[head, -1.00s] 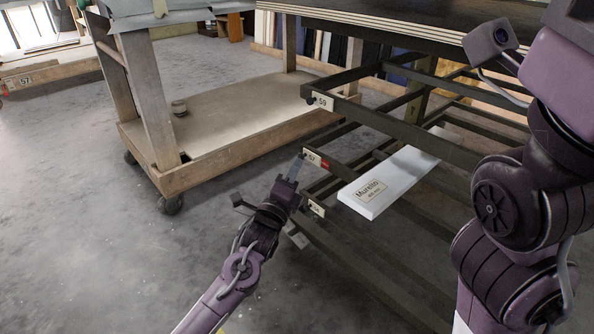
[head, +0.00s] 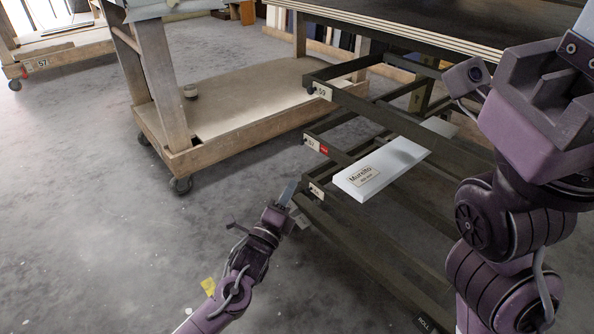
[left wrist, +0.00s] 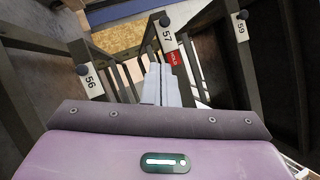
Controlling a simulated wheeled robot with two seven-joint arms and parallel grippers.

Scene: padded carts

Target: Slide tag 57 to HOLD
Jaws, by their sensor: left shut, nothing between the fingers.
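Tag 57 (head: 312,143) is a pale plate on the end of a dark rack rail, with a red patch (head: 323,149) at its right. In the left wrist view, tag 57 (left wrist: 168,36) has a dark knob at its top, and the red patch beside it reads HOLD (left wrist: 174,58). My left gripper (head: 288,194) is shut and empty, below and left of tag 57 and clear of it. Its closed fingers (left wrist: 160,85) also show in the left wrist view.
Tag 56 (head: 317,191) and tag 59 (head: 322,91) sit on neighbouring rails. A white Murello board (head: 400,163) lies on the rack. A wooden cart (head: 250,110) stands behind. Another tag 57 (head: 41,64) is on a far-left cart.

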